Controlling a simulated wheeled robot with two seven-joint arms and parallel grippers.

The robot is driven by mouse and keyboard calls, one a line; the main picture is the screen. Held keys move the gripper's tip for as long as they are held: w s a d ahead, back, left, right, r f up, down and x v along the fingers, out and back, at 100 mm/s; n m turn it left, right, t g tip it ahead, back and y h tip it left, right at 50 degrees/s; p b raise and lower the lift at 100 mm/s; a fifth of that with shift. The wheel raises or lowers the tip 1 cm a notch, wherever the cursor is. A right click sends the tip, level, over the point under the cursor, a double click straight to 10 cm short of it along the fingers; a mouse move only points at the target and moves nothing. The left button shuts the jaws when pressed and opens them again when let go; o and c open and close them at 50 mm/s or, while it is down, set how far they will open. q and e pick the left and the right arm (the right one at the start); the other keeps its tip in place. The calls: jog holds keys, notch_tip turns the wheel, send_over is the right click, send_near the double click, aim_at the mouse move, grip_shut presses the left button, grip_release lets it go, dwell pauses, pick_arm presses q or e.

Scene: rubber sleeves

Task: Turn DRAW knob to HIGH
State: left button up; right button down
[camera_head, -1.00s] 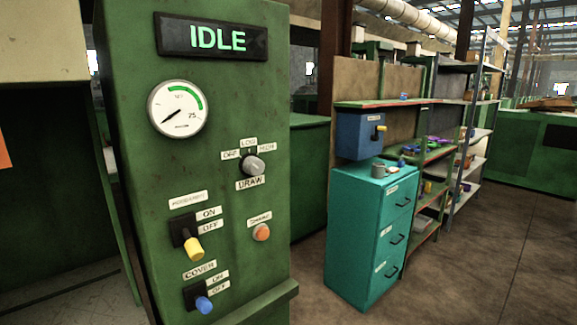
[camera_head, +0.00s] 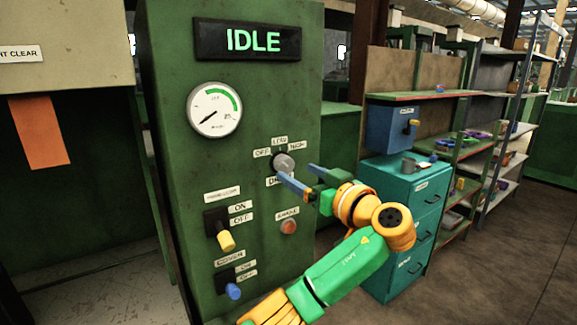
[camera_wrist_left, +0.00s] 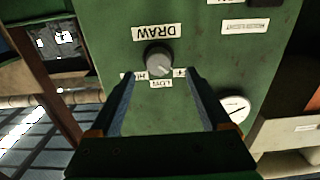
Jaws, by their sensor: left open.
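The DRAW knob (camera_head: 284,162) is a grey round knob on the green control panel (camera_head: 255,115), with OFF, LOW and HIGH labels around its top and a DRAW label below. I cannot tell its exact setting. In the left wrist view the panel appears upside down, with the knob (camera_wrist_left: 158,62) between and beyond the fingertips. My left gripper (camera_head: 296,172) is open in front of the panel; its blue fingers are close to the knob and partly cover the DRAW label. I see no contact in the wrist view. My right gripper is out of view.
The display (camera_head: 248,40) reads IDLE above a round gauge (camera_head: 214,109). A yellow-handled switch (camera_head: 226,240), a blue-handled switch (camera_head: 233,291) and an orange button (camera_head: 289,227) sit below. A teal cabinet (camera_head: 395,185) stands to the right.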

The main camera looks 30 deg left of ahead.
aim_at(288, 167)
pick_arm(q)
jog(key=p+x, duration=0.2)
jog(key=x, duration=0.3)
jog(key=shift+w+a+f, duration=0.1)
jog(key=shift+w+a, duration=0.1)
jog(key=shift+a, duration=0.15)
jog(key=shift+d, duration=0.1)
jog(key=shift+c, duration=0.8)
grip_shut()
